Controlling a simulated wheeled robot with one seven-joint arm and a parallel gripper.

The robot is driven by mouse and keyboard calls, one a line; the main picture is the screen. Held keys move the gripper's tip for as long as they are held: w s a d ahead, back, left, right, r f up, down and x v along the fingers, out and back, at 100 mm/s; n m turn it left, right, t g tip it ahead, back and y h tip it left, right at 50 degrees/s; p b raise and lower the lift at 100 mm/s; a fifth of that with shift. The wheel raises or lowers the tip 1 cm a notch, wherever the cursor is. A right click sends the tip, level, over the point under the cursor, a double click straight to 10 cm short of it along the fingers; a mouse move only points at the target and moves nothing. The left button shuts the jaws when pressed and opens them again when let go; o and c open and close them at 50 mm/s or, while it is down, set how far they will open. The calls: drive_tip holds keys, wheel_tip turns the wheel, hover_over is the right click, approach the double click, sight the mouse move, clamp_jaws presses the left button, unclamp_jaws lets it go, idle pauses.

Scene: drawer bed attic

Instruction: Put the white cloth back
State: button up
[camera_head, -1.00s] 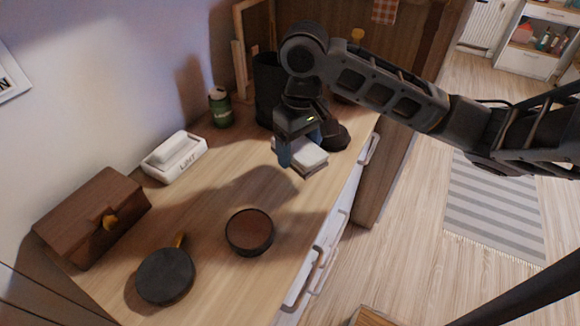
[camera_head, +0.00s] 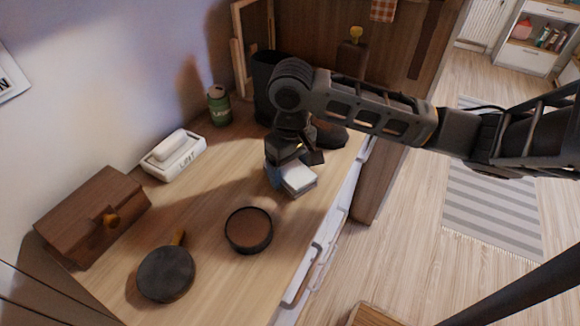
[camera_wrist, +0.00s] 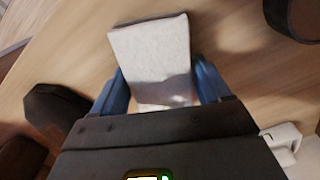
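The white cloth (camera_head: 299,177) is a small folded block on or just above the wooden dresser top; I cannot tell whether it touches the wood. My gripper (camera_head: 283,180) points down at it. In the wrist view the cloth (camera_wrist: 155,55) sits between the two blue fingers of my gripper (camera_wrist: 165,90), which press against its sides. The cloth's near end is partly hidden by the gripper body. A white tray marked LINT (camera_head: 178,160) with a white block on it stands near the wall, and its edge shows in the wrist view (camera_wrist: 284,138).
Bare wood lies between tray and tin.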

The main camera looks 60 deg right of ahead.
sight(291, 168)
drive_tip(key=o, duration=0.4)
wheel_tip(291, 168, up, 12)
drive_tip(key=w+a+r+t+y, duration=0.3)
drive_tip(key=w+a+t, duration=0.1)
drive_tip(key=a, duration=0.6)
drive_tip(key=w+a+r+m+t+y, duration=0.1)
drive_tip(key=w+a+r+t+y, duration=0.1)
drive_tip(key=w+a+t, duration=0.5)
drive_tip(key=w+a+r+t+y, duration=0.2)
drive_tip(key=a+r+y, duration=0.1)
drive_tip(key=a, duration=0.9)
drive_tip(key=s+d+f+m+t+h, duration=0.1)
drive_tip(key=s+f+m+h, duration=0.1)
drive_tip(key=s+f+h, duration=0.35)
drive_tip(key=s+d+f+m+t+h, duration=0.1)
drive_tip(key=s+f+h, duration=0.1)
drive_tip(key=s+f, duration=0.65)
drive_tip(key=s+d+r+n, duration=0.1)
drive_tip(key=s+d+n, duration=0.1)
drive_tip(key=s, duration=0.5)
drive_tip(key=s+d+r+n, duration=0.1)
drive_tip(key=s+d+n, duration=0.2)
drive_tip(key=s, duration=0.5)
drive_tip(key=s+d+r+n+p, duration=0.1)
drive_tip(key=s+d+n, duration=0.2)
drive_tip(key=s, duration=0.4)
drive_tip(key=shift+s+r+h, duration=0.25)
drive_tip(key=shift+r, duration=0.05)
